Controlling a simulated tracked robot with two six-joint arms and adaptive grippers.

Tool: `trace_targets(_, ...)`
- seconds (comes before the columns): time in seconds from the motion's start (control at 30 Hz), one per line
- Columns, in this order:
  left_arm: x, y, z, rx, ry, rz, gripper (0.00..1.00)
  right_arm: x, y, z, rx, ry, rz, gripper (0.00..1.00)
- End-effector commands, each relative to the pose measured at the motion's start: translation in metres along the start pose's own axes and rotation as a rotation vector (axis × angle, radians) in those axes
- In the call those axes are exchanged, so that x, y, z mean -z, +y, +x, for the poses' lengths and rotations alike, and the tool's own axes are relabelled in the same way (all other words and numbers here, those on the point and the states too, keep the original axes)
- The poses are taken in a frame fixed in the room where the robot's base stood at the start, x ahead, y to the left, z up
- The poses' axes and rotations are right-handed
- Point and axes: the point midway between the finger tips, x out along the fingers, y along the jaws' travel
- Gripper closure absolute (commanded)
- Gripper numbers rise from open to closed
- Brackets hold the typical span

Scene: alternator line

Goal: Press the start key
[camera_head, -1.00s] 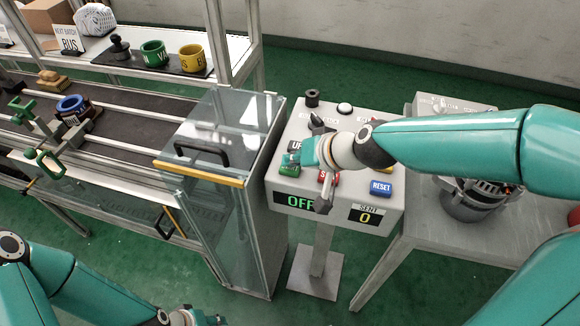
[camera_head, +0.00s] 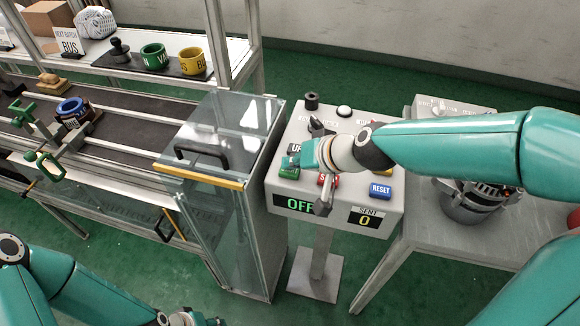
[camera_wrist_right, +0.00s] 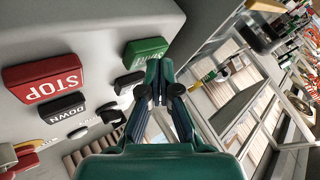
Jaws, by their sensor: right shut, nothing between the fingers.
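The green start key (camera_head: 289,169) is at the left front of the grey control box (camera_head: 350,240). It also shows in the right wrist view (camera_wrist_right: 143,51), with white lettering. My right gripper (camera_head: 300,163) is shut and empty, over the key's right side in the head view. In the wrist view its fingertips (camera_wrist_right: 157,72) are close beside the key and overlap its edge; I cannot tell whether they touch. The box display (camera_head: 298,204) reads OFF. My left gripper (camera_head: 196,318) is partly visible at the bottom edge; its fingers are unclear.
The red STOP key (camera_wrist_right: 45,77) and black DOWN key (camera_wrist_right: 62,108) are near the fingers. A blue RESET key (camera_head: 380,190) is at the box's right. A clear cabinet (camera_head: 215,180) with a black handle stands left of the box. The SENT counter (camera_head: 366,216) reads 0.

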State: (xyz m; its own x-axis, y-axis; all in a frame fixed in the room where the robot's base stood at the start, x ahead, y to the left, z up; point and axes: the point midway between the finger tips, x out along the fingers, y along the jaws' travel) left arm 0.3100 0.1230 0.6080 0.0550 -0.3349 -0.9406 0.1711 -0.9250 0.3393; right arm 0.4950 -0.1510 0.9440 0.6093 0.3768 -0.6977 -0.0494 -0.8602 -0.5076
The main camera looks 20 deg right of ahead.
Motion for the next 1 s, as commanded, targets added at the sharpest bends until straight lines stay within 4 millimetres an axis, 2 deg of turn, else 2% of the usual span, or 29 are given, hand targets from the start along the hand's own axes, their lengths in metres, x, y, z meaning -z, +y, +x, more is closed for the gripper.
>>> trace_targets(0.1,0.000,0.002,-0.006,0.000,0.000,0.000,0.60,0.004,-0.004,-0.005,0.000,0.000,-0.001,1.00)
trace_targets(0.53,0.000,0.004,-0.010,0.000,0.000,0.000,0.60,0.006,-0.006,-0.008,0.001,0.001,-0.002,1.00)
trace_targets(1.0,0.000,0.018,-0.051,0.000,0.000,0.000,0.60,0.029,-0.030,-0.040,0.001,0.002,-0.001,1.00)
